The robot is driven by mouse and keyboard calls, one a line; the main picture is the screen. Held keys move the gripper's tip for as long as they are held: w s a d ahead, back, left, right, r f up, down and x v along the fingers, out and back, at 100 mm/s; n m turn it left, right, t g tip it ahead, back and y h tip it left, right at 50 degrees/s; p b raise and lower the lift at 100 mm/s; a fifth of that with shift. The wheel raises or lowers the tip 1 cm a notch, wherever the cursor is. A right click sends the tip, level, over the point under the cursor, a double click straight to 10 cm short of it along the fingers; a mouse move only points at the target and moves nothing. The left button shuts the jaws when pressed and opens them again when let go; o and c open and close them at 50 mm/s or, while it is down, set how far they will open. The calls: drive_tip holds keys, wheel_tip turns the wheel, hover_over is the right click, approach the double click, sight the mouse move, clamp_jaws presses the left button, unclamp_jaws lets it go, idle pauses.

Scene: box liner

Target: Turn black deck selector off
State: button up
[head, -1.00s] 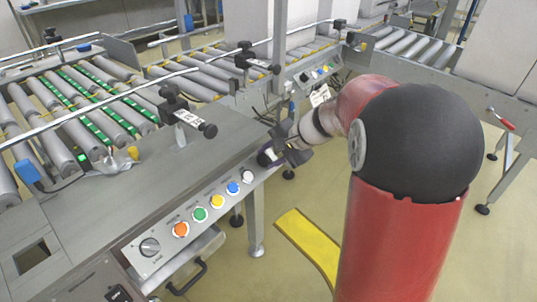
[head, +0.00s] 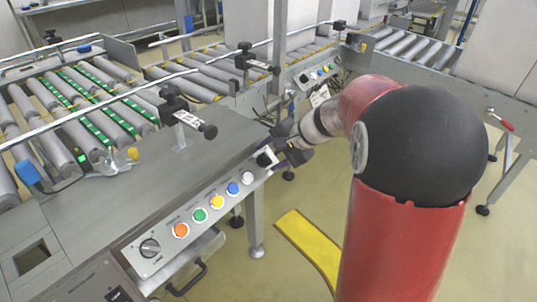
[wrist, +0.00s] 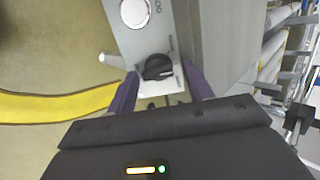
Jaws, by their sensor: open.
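A black selector knob (wrist: 157,67) sits on a pale plate at the end of the control panel, beside a white button. Its grip looks slanted in the wrist view; the small labels around it are too blurred to read. The same knob (head: 265,158) shows at the panel's right end in the head view. My gripper (wrist: 160,76) is open, with one purple finger on each side of the knob's plate. I cannot tell whether the fingers touch the knob. In the head view my gripper (head: 284,150) is just right of the knob.
The panel also carries white, blue, yellow, green (head: 200,214) and orange buttons, and another black selector (head: 150,247) at its left end. A roller conveyor (head: 80,110) lies behind the grey deck. A yellow floor strip (head: 308,245) lies below, on open floor.

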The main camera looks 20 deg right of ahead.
drive_tip(key=v, duration=0.7)
drive_tip(key=shift+r, duration=0.15)
